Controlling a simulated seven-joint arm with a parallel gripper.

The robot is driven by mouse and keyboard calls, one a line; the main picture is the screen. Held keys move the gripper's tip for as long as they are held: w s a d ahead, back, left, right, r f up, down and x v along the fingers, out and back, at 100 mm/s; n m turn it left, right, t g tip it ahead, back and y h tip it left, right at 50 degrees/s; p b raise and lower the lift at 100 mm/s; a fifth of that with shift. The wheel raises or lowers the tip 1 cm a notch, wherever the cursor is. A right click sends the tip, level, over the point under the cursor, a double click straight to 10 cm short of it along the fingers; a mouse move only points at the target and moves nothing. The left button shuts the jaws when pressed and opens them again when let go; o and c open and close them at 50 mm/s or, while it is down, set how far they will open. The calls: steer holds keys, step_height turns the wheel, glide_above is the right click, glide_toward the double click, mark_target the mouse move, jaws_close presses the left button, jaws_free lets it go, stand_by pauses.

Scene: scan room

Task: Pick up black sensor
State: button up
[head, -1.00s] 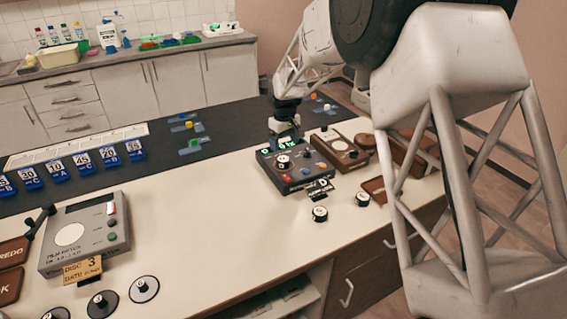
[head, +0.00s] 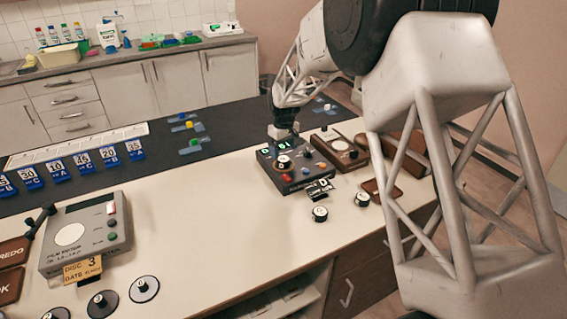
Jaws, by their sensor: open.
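Two small round black pieces with white tops stand on the cream counter: one (head: 320,213) in front of the dark control box (head: 303,179), the other (head: 361,199) further right. I cannot tell for sure which thing is the black sensor.
A brown device (head: 341,151) stands right of the dark box. A grey film meter (head: 85,235) stands at left, with several discs in front. Blue number tags (head: 82,165) line the dark mat (head: 230,135). The counter's middle is clear.

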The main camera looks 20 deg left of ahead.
mark_target(284, 159)
steer(key=shift+f, duration=2.6)
steer(key=c, duration=1.1)
steer(key=shift+r, duration=0.2)
steer(key=shift+r, duration=0.5)
steer(key=shift+s+d+r, duration=0.1)
steer(key=shift+s+r, duration=0.05)
steer(key=shift+r, duration=0.45)
steer(key=shift+s+d+r, duration=0.1)
steer(key=shift+r, duration=0.45)
steer(key=s+d, duration=0.2)
steer(key=s, duration=0.2)
steer(key=s+d+r, duration=0.1)
steer(key=s+d, duration=0.2)
steer(key=s, duration=0.2)
steer(key=s+d, duration=0.2)
steer(key=s, duration=0.2)
steer(key=shift+s+d+r, duration=0.2)
steer(key=shift+d, duration=0.05)
